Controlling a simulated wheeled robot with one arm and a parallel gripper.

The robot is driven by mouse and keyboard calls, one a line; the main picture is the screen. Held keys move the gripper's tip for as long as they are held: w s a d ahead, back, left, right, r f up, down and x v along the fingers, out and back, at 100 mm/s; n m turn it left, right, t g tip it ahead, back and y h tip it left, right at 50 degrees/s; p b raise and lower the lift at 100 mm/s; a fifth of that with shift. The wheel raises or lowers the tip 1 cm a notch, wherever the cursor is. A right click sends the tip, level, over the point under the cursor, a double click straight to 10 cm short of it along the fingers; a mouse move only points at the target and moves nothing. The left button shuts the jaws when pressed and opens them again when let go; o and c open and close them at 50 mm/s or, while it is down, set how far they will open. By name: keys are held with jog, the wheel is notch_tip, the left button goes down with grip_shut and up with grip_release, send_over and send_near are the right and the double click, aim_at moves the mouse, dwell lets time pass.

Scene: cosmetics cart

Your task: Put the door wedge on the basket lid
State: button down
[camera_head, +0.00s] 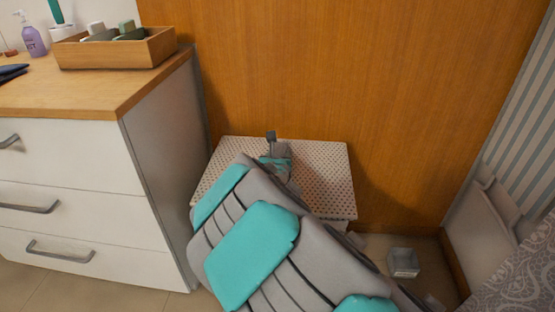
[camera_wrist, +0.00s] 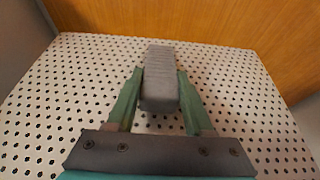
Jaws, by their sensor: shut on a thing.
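The door wedge (camera_wrist: 160,72) is a grey ribbed block. It is held between the two green fingers of my gripper (camera_wrist: 159,90) in the wrist view, and its far end points away from me. In the head view the wedge (camera_head: 271,136) shows as a small dark piece at the tip of my gripper (camera_head: 276,153). The basket lid (camera_head: 325,167) is a white panel with dark dots, below and around the gripper. It fills much of the wrist view (camera_wrist: 75,85). I cannot tell whether the wedge touches the lid. My arm hides the lid's front left part.
A white drawer cabinet (camera_head: 155,160) stands close on the left, with a wooden tray (camera_head: 120,53) and a purple bottle (camera_head: 33,38) on top. A wooden panel (camera_head: 350,80) is behind the lid. A small grey box (camera_head: 403,262) is on the floor at right.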

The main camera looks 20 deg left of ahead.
jog(key=shift+f, duration=0.7)
jog(key=shift+f, duration=0.1)
jog(key=shift+c, duration=1.4)
grip_release()
